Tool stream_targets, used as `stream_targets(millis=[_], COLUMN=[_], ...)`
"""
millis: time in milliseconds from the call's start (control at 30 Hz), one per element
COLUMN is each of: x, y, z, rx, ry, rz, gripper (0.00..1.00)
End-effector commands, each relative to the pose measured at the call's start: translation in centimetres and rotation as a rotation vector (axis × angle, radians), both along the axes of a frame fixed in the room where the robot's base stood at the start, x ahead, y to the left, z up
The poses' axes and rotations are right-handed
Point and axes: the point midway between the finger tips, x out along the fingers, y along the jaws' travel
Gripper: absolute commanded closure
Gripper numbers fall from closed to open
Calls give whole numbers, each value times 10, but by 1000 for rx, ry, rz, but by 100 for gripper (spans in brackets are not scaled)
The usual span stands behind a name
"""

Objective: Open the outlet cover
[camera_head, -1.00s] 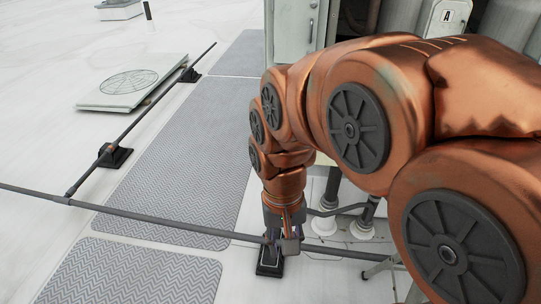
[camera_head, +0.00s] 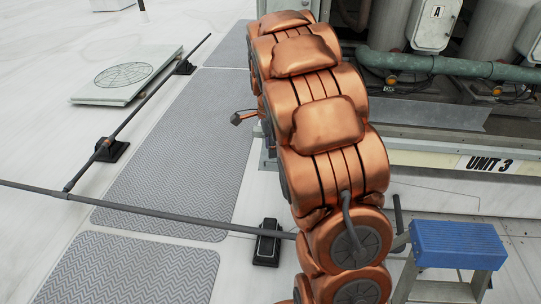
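My copper arm reaches away from me toward the left end of the cooler unit (camera_head: 440,160). A small dark part sticking out left of the arm looks like part of my gripper (camera_head: 240,118). Its fingers are too small and too hidden to tell whether they are open or shut. I cannot make out an outlet cover; the left end of the unit is mostly hidden behind my arm. A pale grey box marked A (camera_head: 435,24) is on the unit at upper right.
A blue-topped step ladder (camera_head: 457,243) stands at lower right. A dark pipe rail (camera_head: 150,214) on a black foot (camera_head: 267,243) crosses the front. Grey walkway mats (camera_head: 175,150) and a square hatch (camera_head: 125,76) lie left. A green pipe (camera_head: 440,64) runs along the unit.

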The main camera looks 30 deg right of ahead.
Motion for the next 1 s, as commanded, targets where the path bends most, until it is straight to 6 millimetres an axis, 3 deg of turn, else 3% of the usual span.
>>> stream_targets(millis=[100, 300, 667, 1000], x=[20, 41, 47, 48], y=[-23, -45, -50, -51], z=[-12, -25, -40, -87], rx=[3, 7, 8, 10], ry=[-15, -39, -47, -43], rz=[-148, -304, -340, -338], gripper=[67, 67, 67, 67])
